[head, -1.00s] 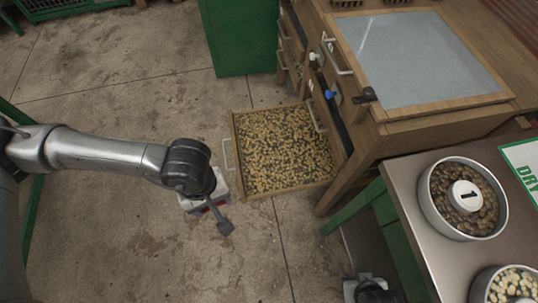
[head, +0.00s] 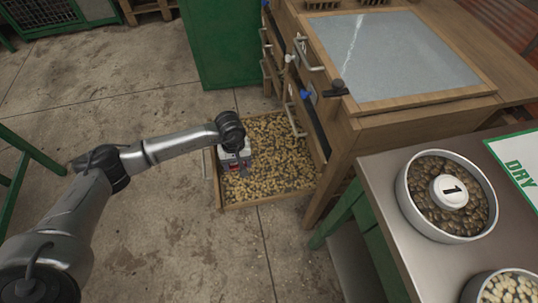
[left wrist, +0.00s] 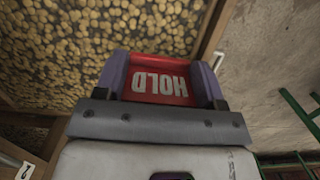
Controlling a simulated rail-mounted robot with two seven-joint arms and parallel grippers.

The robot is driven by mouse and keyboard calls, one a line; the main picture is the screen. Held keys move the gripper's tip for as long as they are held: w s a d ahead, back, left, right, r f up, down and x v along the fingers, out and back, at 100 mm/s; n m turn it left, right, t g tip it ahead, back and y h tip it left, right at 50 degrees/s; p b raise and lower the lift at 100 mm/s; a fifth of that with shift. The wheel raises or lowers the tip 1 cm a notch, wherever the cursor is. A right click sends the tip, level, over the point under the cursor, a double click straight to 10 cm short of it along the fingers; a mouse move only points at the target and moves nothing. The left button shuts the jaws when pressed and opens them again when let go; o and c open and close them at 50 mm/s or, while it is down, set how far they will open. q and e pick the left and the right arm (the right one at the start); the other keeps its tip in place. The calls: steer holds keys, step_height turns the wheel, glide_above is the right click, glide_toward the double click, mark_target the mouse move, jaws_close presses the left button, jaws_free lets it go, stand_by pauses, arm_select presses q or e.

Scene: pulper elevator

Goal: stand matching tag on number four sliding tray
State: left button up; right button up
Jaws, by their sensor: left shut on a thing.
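My left gripper (head: 238,164) is shut on a red tag (left wrist: 162,82) with white letters reading HOLD, upside down in the left wrist view. Both fingers flank the tag. In the head view only a bit of red shows below the gripper. The gripper is over the front left part of a pulled-out wooden sliding tray (head: 270,199), filled with pale beans (head: 280,150). I cannot tell whether the tag touches the beans. The tray's number is not readable in the head view. My right gripper is out of view.
The wooden cabinet (head: 345,150) has other drawers and a glass-topped surface (head: 400,55). Concrete floor is clear left of the tray.

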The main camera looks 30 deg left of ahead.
arm_select(q)
steer(key=shift+w+d+f+n+b, duration=0.15)
steer(key=shift+w+f+b, duration=0.2)
steer(key=shift+w+f, duration=0.15)
steer(key=shift+w+d+f+n+b, duration=0.15)
steer(key=shift+w+f+b, duration=0.15)
steer(key=shift+w+f, duration=0.15)
steer(key=w+a+f+b, duration=0.1)
steer(key=w+b, duration=0.1)
steer(key=w+a+f+b, duration=0.1)
steer(key=w+f+b, duration=0.1)
steer(key=w, duration=0.1)
steer(key=w+a+f+b, duration=0.1)
steer(key=w+f+b, duration=0.1)
steer(key=w, duration=0.1)
steer(key=shift+w+a, duration=0.2)
steer(key=shift+a, duration=0.1)
steer(key=shift+w+a+f+b, duration=0.25)
steer(key=shift+w+b, duration=0.1)
steer(key=shift+w, duration=0.05)
step_height(320, 180, down, 4)
steer(key=b, duration=0.3)
steer(key=o, duration=0.9)
steer(key=shift+f, duration=0.15)
